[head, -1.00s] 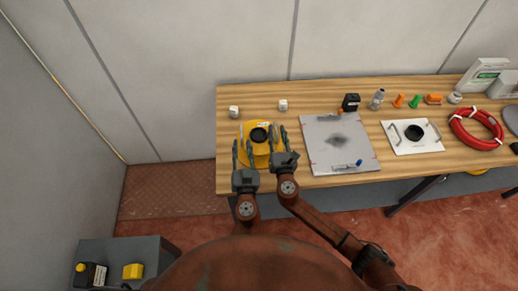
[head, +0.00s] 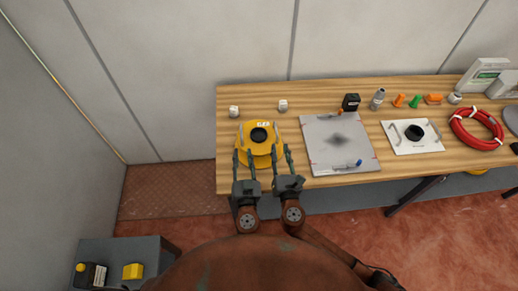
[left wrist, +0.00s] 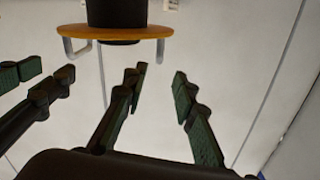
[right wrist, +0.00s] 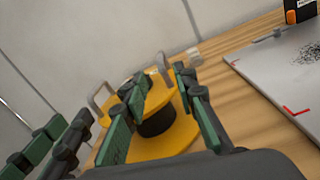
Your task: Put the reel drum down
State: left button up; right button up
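The yellow reel drum (head: 258,153) with its black hub is at the left part of the workbench and appears to rest on it. In the left wrist view its orange-yellow disc (left wrist: 100,31) shows edge-on, with two grey handles. My left gripper (head: 243,152) is open at the drum's front left, its fingers apart with nothing between them. My right gripper (head: 281,150) is open at the front right. In the right wrist view the drum (right wrist: 168,143) shows behind its parted fingers (right wrist: 157,85). Whether any fingertip touches the drum I cannot tell.
The wooden workbench (head: 226,180) carries a grey plate (head: 322,155) right of the drum, then a white panel with handles (head: 432,147) and a red hose coil (head: 476,142). A grey side table (head: 115,250) is at lower left.

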jog(key=shift+s+d, duration=0.15)
jog(key=shift+s, duration=0.55)
jog(key=shift+s+d, duration=0.1)
jog(key=shift+s, duration=0.6)
